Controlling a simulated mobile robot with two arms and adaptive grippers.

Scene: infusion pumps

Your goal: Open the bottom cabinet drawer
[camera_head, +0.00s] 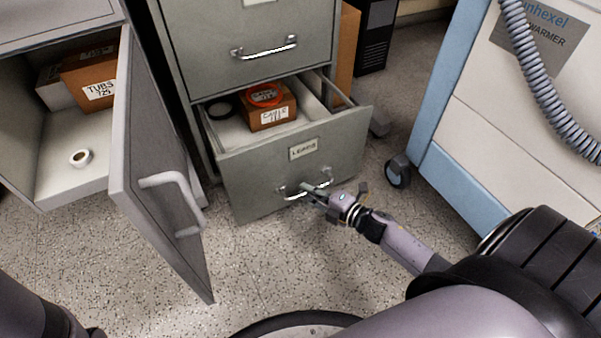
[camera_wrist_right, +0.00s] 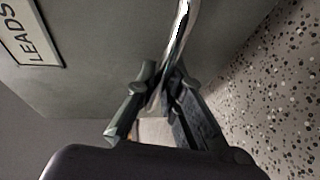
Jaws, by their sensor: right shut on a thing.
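The bottom cabinet drawer (camera_head: 250,175) is grey-green with a "LEADS" label, and it stands pulled out from the cabinet. A brown box (camera_head: 268,108) with an orange roll on it shows inside. My right gripper (camera_head: 312,190) is shut on the drawer's chrome handle (camera_head: 292,197) at the handle's right part. In the right wrist view the handle (camera_wrist_right: 181,30) runs down between the fingers of my right gripper (camera_wrist_right: 158,88), and the "LEADS" label (camera_wrist_right: 31,35) is at the upper left. My left gripper is not in view.
The drawer above (camera_head: 255,40) is closed. At left, an open cabinet door (camera_head: 150,150) with a white handle stands close to the drawer. At right is a blue and white wheeled warmer (camera_head: 470,110). Speckled floor (camera_head: 270,260) lies clear in front of the drawer.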

